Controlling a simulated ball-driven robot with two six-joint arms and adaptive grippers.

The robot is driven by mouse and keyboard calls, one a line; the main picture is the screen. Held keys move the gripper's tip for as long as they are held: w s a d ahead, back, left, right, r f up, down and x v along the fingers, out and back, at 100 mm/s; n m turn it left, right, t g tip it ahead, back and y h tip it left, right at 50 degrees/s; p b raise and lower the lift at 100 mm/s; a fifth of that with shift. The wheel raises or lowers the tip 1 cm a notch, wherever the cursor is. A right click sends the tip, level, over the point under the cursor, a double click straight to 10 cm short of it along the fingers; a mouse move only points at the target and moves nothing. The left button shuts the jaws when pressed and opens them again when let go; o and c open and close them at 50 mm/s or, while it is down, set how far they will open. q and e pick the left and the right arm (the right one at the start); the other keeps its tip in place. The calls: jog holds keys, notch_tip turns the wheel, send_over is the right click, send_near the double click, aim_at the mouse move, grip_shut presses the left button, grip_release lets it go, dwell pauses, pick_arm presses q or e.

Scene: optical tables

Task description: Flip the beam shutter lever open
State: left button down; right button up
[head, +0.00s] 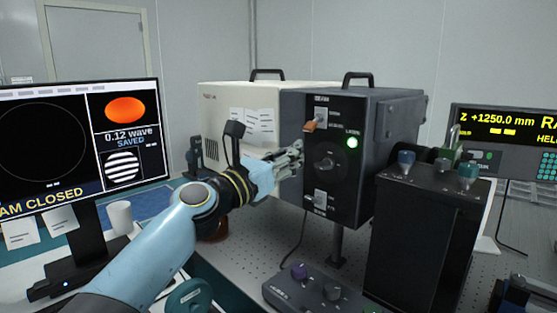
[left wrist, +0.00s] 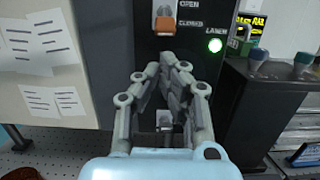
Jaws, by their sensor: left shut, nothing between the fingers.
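The beam shutter lever has an orange tip (head: 309,126) and sits on a light plate high on the black front panel (head: 345,205) of a large box. In the left wrist view the orange tip (left wrist: 164,24) hangs at the lower part of its plate, beside the word CLOSED and below OPEN. My left gripper (head: 298,149) is shut and empty, its fingertips just below and left of the lever in the head view. In the left wrist view the fingertips (left wrist: 172,68) are below the lever, with a visible gap. My right gripper is not in view.
A green lamp (head: 352,142) glows right of the lever. A round knob (head: 326,161) and a lower switch (head: 320,197) share the panel. A monitor (head: 80,145) reads "AM CLOSED". A dark block with coloured knobs (head: 425,225) stands right. A control box (head: 320,290) lies in front.

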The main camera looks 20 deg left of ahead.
aim_at(310, 127)
pick_arm(q)
jog(key=shift+x, duration=1.85)
